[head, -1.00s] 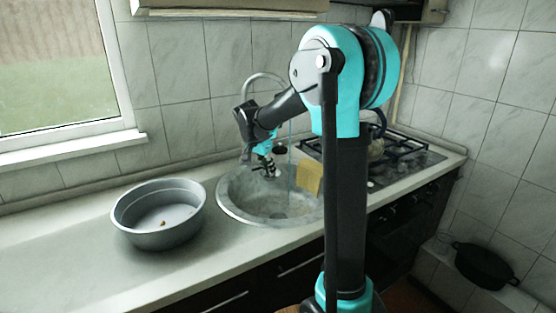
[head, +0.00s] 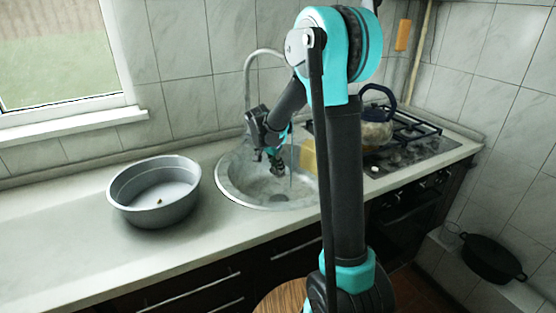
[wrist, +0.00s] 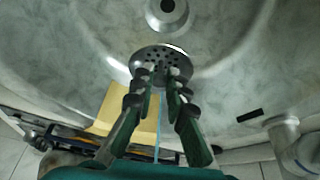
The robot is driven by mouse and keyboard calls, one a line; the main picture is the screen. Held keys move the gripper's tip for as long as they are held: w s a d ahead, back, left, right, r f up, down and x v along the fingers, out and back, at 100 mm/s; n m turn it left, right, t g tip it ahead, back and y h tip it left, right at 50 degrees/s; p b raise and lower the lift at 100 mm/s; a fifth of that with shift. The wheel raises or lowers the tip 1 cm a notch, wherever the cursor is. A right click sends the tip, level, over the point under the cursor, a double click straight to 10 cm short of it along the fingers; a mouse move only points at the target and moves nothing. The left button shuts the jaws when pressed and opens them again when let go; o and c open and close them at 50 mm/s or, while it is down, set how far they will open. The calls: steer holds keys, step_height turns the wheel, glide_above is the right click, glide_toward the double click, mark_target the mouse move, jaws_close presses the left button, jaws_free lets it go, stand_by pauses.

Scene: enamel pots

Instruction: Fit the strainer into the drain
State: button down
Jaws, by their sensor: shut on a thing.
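The strainer (wrist: 150,62) is a round grey metal disc with small holes. My gripper (wrist: 161,77) is shut on its near side and holds it above the sink basin. The drain (wrist: 168,10) is a round metal fitting with a dark centre, beyond the strainer at the top of the wrist view and apart from it. In the head view my gripper (head: 276,166) hangs inside the round grey sink (head: 228,188), above and behind the drain (head: 279,198). The strainer is too small to make out there.
A grey basin (head: 125,207) stands on the counter left of the sink, with a small thing in it. A yellow block (head: 308,157) is at the sink's right side, partly behind my arm. The curved tap (head: 247,80) rises behind. A kettle (head: 376,132) stands on the stove.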

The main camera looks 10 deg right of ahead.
step_height(320, 180, down, 12)
steer(key=shift+r, duration=0.15)
stand_by(0.7)
steer(key=shift+f, duration=0.75)
stand_by(0.5)
steer(key=shift+f, duration=0.3)
steer(key=shift+f, duration=0.45)
steer(key=shift+f, duration=0.35)
steer(key=shift+f, duration=0.7)
stand_by(0.6)
steer(key=c, duration=1.4)
jaws_free()
steer(key=shift+c, duration=0.2)
